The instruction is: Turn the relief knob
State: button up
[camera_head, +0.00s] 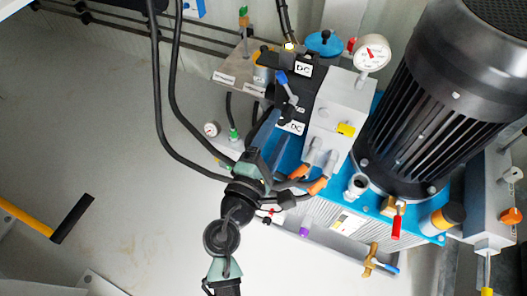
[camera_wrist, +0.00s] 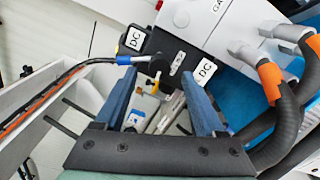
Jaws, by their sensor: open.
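My gripper (camera_head: 270,140) reaches up to the pump unit from below in the head view. In the wrist view its two blue fingers stand wide apart (camera_wrist: 158,73), with nothing held between them. Beyond the fingertips, between them in the picture, is a black round-ended part (camera_wrist: 155,66) with a blue piece at its left and a small yellow piece below. No label names the relief knob, so I cannot tell which part it is. A blue round knob (camera_head: 325,42) sits at the top of the unit, and a blue-handled lever (camera_head: 282,78) is beside the black valve block.
A grey block (camera_head: 338,112) carries a pressure gauge (camera_head: 372,52). Hoses with orange collars (camera_wrist: 270,82) run close on the right of my gripper. A large black motor (camera_head: 430,100) stands at right. Black cables hang at left. Floor at left is mostly clear.

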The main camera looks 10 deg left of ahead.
jog(key=v, duration=0.7)
jog(key=shift+s+p, duration=0.3)
jog(key=shift+p, duration=0.05)
jog(key=shift+r, duration=0.1)
jog(key=w+d+r+m+t+p, duration=0.1)
jog(key=w+r+m, duration=0.3)
jog(key=r, duration=0.7)
jog(key=w+d+r+m+t+p, duration=0.1)
jog(key=d+r+m+t, duration=0.1)
jog(key=r+m, duration=0.65)
jog(key=w+d+r+m+t+p, duration=0.1)
jog(key=w+r+m, duration=0.2)
jog(key=r, duration=1.1)
jog(key=s+r+m+t+y+p, duration=0.25)
jog(key=s+r, duration=0.25)
jog(key=r, duration=0.7)
jog(key=s+r+m+t+y+p, duration=0.1)
jog(key=s+r+t+y, duration=0.4)
jog(key=r, duration=0.8)
notch_tip(320, 180, up, 35)
jog(key=g+h+p, duration=0.1)
jog(key=h+p, duration=0.1)
jog(key=p, duration=3.3)
jog(key=shift+a+f, duration=0.15)
